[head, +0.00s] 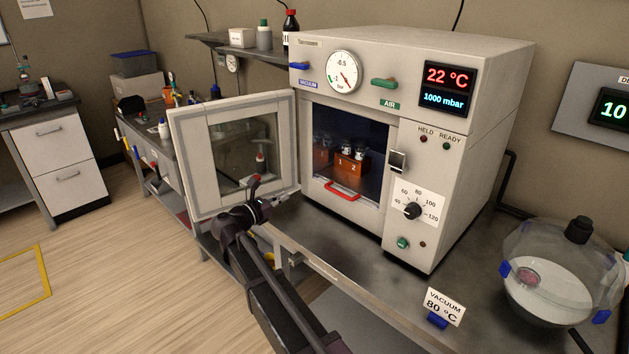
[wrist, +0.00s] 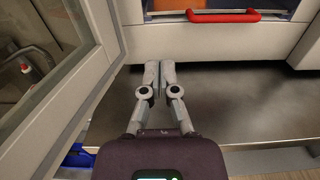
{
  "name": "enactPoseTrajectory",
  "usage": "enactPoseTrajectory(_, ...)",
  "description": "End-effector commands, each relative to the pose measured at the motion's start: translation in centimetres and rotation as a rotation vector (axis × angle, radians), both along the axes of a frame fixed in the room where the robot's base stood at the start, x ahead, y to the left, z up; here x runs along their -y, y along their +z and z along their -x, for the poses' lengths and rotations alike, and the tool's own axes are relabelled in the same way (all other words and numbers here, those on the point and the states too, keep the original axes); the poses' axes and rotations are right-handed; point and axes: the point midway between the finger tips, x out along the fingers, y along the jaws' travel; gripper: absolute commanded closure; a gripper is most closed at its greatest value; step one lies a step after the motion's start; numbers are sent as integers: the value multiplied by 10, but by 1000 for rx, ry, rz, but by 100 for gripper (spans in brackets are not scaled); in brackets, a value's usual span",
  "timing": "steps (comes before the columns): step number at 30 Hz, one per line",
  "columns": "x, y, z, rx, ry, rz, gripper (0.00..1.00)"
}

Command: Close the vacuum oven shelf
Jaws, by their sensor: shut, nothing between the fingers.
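The vacuum oven (head: 420,60) stands on the bench with its glass door (head: 183,165) swung wide open to the left. The shelf's red handle (head: 343,191) shows at the bottom of the chamber opening; how far the shelf is slid out is hard to tell. An orange rack (head: 350,168) marked 1 and 2, with vials, sits inside. My gripper (head: 284,198) is shut and empty, between the open door and the oven front. In the wrist view its fingertips (wrist: 160,66) point at the oven's base, left of and below the red handle (wrist: 223,16), apart from it.
The open door's frame (wrist: 80,90) is close on my gripper's left. The steel bench top (wrist: 230,100) below the handle is clear. A sign (head: 445,305) and a clear domed vessel (head: 550,270) stand on the bench at right.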

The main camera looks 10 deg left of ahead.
Motion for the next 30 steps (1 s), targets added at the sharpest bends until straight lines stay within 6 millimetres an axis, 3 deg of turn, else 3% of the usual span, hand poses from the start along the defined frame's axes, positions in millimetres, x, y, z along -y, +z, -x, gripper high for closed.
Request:
enactPoseTrajectory(11, 9, 0, -12, 0, -1, 0, 100)
enactPoseTrajectory(30, 63, 0, -86, 0, -4, 0, 100)
